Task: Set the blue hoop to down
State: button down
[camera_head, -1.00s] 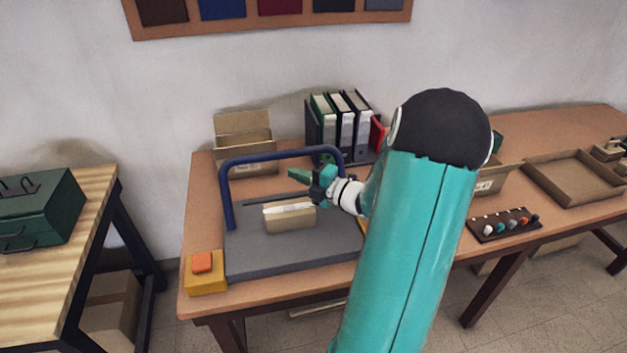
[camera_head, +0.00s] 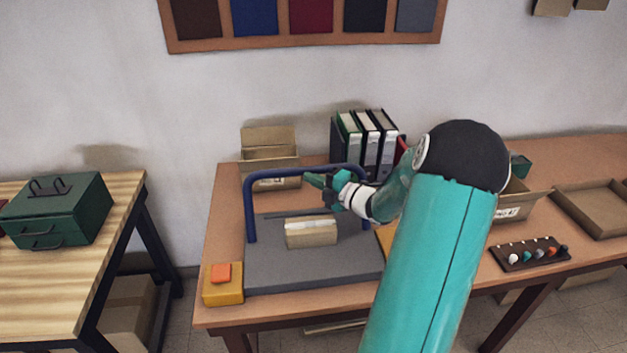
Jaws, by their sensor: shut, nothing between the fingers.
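The blue hoop (camera_head: 250,210) stands upright over the grey base plate (camera_head: 300,271), with its top bar level and its left leg meeting the plate's left side. Its right part is partly hidden behind my arm. My gripper (camera_head: 312,181) is shut and empty, pointing left, at the hoop just under its top bar. I cannot tell whether it touches the bar. A tan block (camera_head: 311,232) lies on the plate below my gripper.
A yellow box with an orange button (camera_head: 222,284) sits at the table's front left corner. Behind the hoop are an open cardboard box (camera_head: 270,167) and several binders (camera_head: 365,145). A rack of coloured knobs (camera_head: 530,253) lies to the right.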

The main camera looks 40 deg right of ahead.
jog(key=shift+w+d+f+m+g+y, duration=0.15)
jog(key=shift+w+d+f+m+g, duration=0.75)
jog(key=shift+w+f, duration=0.8)
jog(key=shift+w+d+f+m+g+y, duration=0.1)
jog(key=shift+w+d+f+m+g, duration=0.8)
jog(key=shift+f, duration=1.4)
jog(key=shift+w+d+f+m+g+y, duration=0.15)
jog(key=shift+w+d+f+m+g, duration=0.45)
jog(key=shift+w+d+f+g, duration=1.05)
jog(key=shift+s+a+f+t, duration=0.2)
jog(key=shift+a+f+t, duration=0.25)
jog(key=shift+a+t, duration=0.15)
jog(key=shift+a+r, duration=0.1)
